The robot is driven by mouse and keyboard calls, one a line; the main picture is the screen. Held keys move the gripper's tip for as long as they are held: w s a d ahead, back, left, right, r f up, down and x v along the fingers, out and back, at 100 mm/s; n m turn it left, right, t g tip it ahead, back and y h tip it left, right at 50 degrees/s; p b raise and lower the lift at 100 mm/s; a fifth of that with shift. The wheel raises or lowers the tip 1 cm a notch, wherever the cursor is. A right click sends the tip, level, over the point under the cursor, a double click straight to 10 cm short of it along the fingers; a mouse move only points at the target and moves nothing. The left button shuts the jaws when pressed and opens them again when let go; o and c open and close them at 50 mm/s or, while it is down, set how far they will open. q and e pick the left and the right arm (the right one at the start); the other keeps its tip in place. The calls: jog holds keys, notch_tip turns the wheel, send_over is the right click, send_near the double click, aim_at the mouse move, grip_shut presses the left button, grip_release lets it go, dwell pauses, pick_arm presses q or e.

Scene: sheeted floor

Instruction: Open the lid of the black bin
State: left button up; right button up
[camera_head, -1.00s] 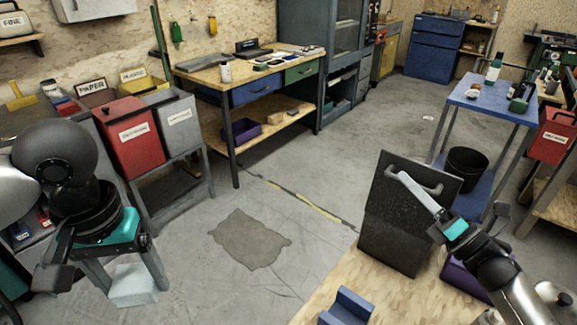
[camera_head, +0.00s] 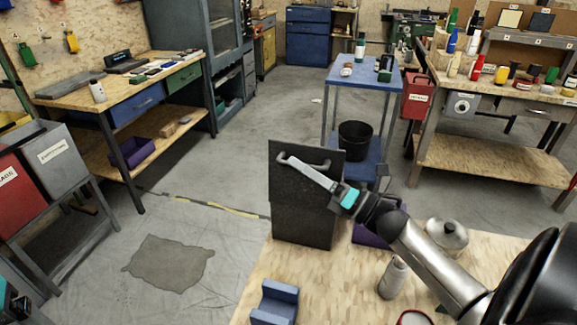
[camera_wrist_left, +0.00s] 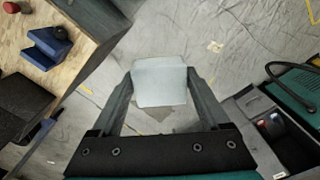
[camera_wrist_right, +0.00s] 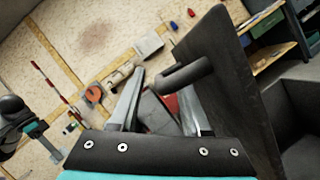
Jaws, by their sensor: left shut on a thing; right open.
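My left gripper (camera_wrist_left: 160,95) is shut on a pale grey block (camera_wrist_left: 160,80). Only a bit of that arm shows in the head view.
The bench top (camera_head: 345,285) carries a blue bracket (camera_head: 275,302), a grey bottle (camera_head: 393,277) and a silver pot (camera_head: 447,234). A blue table (camera_head: 362,85) with a black bucket (camera_head: 355,139) stands behind the bin. Grey floor is open left of the bin.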

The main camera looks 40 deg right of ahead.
pick_arm(q)
jog(key=shift+f, duration=0.2)
pick_arm(e)
jog(key=v, duration=1.1)
jog(key=shift+s, duration=0.25)
